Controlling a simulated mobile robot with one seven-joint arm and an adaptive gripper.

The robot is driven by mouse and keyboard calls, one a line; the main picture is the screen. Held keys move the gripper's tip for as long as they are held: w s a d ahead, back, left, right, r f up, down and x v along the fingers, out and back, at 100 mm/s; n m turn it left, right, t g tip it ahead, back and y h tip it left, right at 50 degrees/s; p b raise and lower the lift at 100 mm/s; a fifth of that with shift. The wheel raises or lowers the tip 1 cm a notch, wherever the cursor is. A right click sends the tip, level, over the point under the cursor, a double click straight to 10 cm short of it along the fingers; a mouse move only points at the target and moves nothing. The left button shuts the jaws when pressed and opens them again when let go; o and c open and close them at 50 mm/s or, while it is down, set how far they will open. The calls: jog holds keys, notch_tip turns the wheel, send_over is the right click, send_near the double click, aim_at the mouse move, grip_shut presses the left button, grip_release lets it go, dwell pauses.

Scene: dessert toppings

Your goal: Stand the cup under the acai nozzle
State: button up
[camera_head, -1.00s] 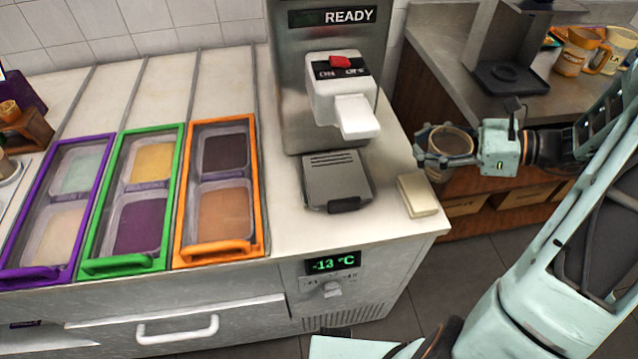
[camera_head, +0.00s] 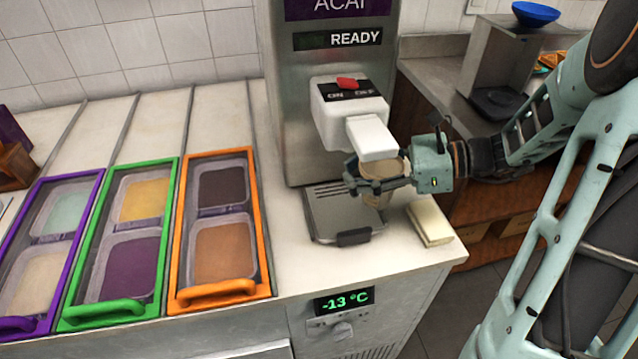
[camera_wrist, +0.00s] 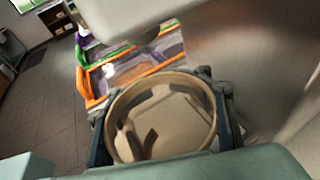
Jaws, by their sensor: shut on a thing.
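The acai machine (camera_head: 300,110) reads READY and has a white dispensing head with a red switch; its nozzle block (camera_head: 371,137) juts forward. A tan cup (camera_head: 380,196) is upright in my gripper (camera_head: 368,184), just below the nozzle block and at the right side of the grey drip tray (camera_head: 325,213). My gripper is shut around the cup. In the wrist view the cup (camera_wrist: 161,113) is seen from above and looks empty, with the pale nozzle housing (camera_wrist: 130,15) at the top. I cannot tell whether the cup's base touches the tray.
A cream block (camera_head: 430,223) lies on the counter right of the drip tray. Orange (camera_head: 222,290), green and purple topping frames stand to the left. A side counter with a grey stand (camera_head: 500,60) and a blue bowl (camera_head: 536,14) is at the back right.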

jog(key=shift+d+f+b+x, duration=0.1)
jog(key=shift+f+b+x, duration=0.15)
jog(key=shift+x, duration=0.9)
jog(key=shift+d+f+b+x, duration=0.1)
jog(key=shift+f+x, duration=0.15)
jog(key=shift+x, duration=0.85)
jog(key=shift+d+f+b+x, duration=0.1)
jog(key=shift+f+b+x, duration=0.15)
jog(key=shift+x, duration=0.9)
jog(key=shift+f, duration=0.1)
jog(key=shift+f, duration=0.15)
jog(key=o, duration=1.2)
